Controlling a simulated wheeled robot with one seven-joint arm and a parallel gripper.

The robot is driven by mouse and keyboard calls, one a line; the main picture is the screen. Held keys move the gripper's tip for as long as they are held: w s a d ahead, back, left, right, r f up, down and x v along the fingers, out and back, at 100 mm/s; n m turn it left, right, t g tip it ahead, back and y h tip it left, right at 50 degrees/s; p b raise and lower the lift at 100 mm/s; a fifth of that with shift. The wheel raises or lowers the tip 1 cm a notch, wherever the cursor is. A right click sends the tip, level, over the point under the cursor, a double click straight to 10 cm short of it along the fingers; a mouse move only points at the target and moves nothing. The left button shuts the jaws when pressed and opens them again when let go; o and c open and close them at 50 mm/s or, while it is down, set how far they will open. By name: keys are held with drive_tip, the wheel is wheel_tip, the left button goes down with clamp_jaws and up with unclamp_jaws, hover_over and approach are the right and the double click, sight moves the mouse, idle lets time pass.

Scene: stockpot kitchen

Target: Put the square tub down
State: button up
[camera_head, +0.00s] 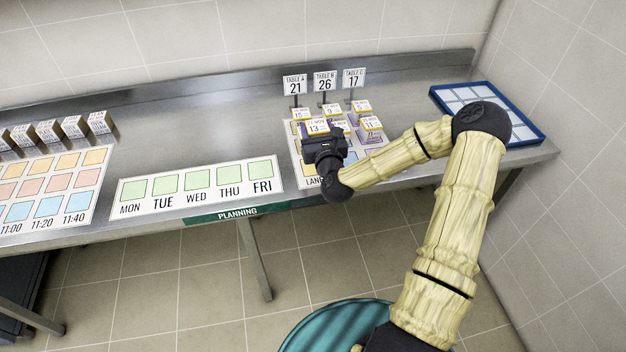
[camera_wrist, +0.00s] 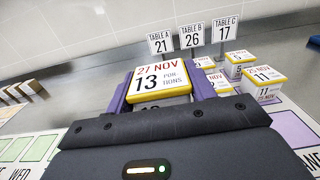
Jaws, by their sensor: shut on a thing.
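The square tub (camera_head: 317,126) has a yellow-rimmed lid that reads 27 NOV, 13 portions. In the wrist view the tub (camera_wrist: 160,79) sits between the purple fingers of my gripper (camera_wrist: 166,88), one finger on each side.
Similar tubs stand close behind and right of it, including one reading 11 (camera_head: 370,128) and one reading 5 (camera_head: 361,108). Table signs (camera_head: 325,82) stand behind them. A planning mat (camera_head: 197,200) lies left, its squares empty. A blue-framed tray (camera_head: 487,112) lies right.

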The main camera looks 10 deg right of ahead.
drive_tip(key=shift+w+a+f+b, duration=0.1)
drive_tip(key=shift+w+a+b, duration=0.25)
drive_tip(key=shift+b, duration=0.45)
drive_tip(key=shift+a+r, duration=0.1)
drive_tip(key=shift+r, duration=0.15)
drive_tip(key=shift+s, duration=0.1)
drive_tip(key=shift+f, duration=3.15)
drive_tip(key=shift+f, duration=1.85)
